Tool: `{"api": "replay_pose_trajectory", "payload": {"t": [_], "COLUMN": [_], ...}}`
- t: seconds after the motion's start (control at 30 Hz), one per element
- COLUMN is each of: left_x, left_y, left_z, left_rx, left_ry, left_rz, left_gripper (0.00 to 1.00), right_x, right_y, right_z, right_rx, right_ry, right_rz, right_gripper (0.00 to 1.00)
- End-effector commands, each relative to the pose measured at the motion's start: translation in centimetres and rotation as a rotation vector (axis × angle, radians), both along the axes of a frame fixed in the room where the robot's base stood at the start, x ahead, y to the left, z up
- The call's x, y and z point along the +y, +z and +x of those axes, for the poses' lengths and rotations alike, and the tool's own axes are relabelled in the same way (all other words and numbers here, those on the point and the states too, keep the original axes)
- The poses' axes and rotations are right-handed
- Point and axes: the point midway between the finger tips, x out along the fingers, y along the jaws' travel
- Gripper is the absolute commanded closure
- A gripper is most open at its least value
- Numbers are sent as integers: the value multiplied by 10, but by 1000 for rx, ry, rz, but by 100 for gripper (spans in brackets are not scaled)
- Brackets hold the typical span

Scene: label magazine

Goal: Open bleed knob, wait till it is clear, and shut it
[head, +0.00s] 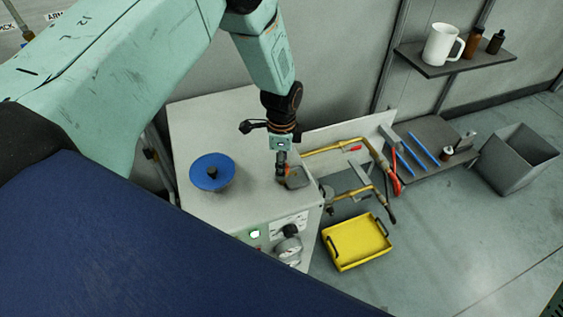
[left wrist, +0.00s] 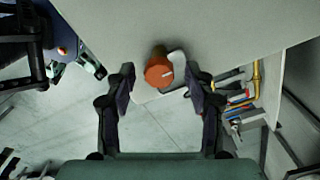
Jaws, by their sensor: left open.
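An orange-red knob (left wrist: 158,72) with a pale mark sits near the cabinet's edge in the left wrist view. My left gripper (left wrist: 160,84) is open, with one finger on each side of the knob and a gap visible on both sides. In the head view my left gripper (head: 284,168) points down over the white cabinet top (head: 222,125). The knob is mostly hidden there behind the gripper. A small lit greenish window (head: 255,234) is on the cabinet front.
A blue disc with a black hub (head: 212,172) stands on the cabinet, left of my gripper. Yellow pipes (head: 335,146) run to the right. A yellow tray (head: 357,241) and a grey bin (head: 517,158) are on the floor. A shelf (head: 455,55) holds a white mug (head: 440,44).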

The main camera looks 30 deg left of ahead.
Motion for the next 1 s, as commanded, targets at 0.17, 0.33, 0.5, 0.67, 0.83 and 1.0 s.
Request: {"api": "replay_pose_trajectory", "payload": {"t": [0.17,0.33,0.5,0.67,0.83,1.0], "left_x": [1,0,0,0,0,0], "left_y": [-1,-1,-1,-1,-1,0], "left_z": [0,0,0,0,0,1], "left_rx": [0,0,0,-1,-1,-2], "left_ry": [0,0,0,0,0,3], "left_rz": [0,0,0,0,0,0], "left_gripper": [46,53,67,81,95,100], "right_x": [0,0,0,0,0,0], "right_y": [0,0,0,0,0,0], "right_z": [0,0,0,0,0,0], "right_rx": [0,0,0,0,0,0], "right_ry": [0,0,0,0,0,0], "right_rz": [0,0,0,0,0,0], "right_gripper": [39,39,39,39,39,39]}}
